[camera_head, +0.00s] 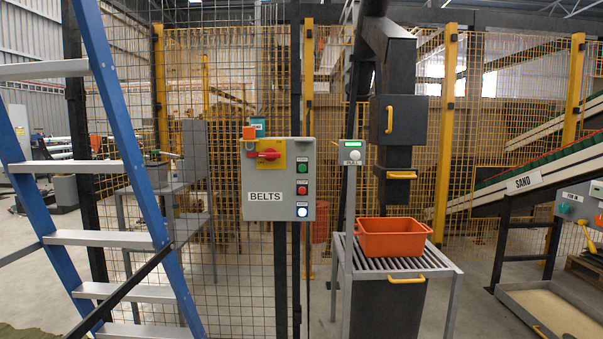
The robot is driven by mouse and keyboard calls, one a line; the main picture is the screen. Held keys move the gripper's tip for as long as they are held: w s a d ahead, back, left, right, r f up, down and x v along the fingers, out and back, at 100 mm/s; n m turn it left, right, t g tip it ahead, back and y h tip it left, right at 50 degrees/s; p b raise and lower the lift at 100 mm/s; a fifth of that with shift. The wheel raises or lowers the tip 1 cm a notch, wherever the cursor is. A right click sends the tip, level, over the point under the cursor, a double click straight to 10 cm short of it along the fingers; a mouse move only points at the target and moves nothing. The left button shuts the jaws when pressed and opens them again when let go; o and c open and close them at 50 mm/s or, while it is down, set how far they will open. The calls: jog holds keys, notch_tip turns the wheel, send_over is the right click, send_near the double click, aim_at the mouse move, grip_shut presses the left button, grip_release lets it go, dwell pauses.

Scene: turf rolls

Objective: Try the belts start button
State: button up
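The grey control box labelled BELTS (279,179) is mounted in front of the mesh fence, near the middle of the view. Its right side carries a column of buttons: a green button (302,168) at the top, a red button (302,190) below it, and a bright white lit one (302,211) at the bottom. The small labels above the buttons are too small to read surely. A red rotary handle (264,154) lies about level on a yellow plate at the upper left of the box. An orange block (249,133) sits at its top left. My gripper is not visible.
A blue ladder (130,125) with grey steps stands close on the left. An orange bin (393,238) rests on a roller table (400,264) right of the box, beside a small post-mounted panel (352,153).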

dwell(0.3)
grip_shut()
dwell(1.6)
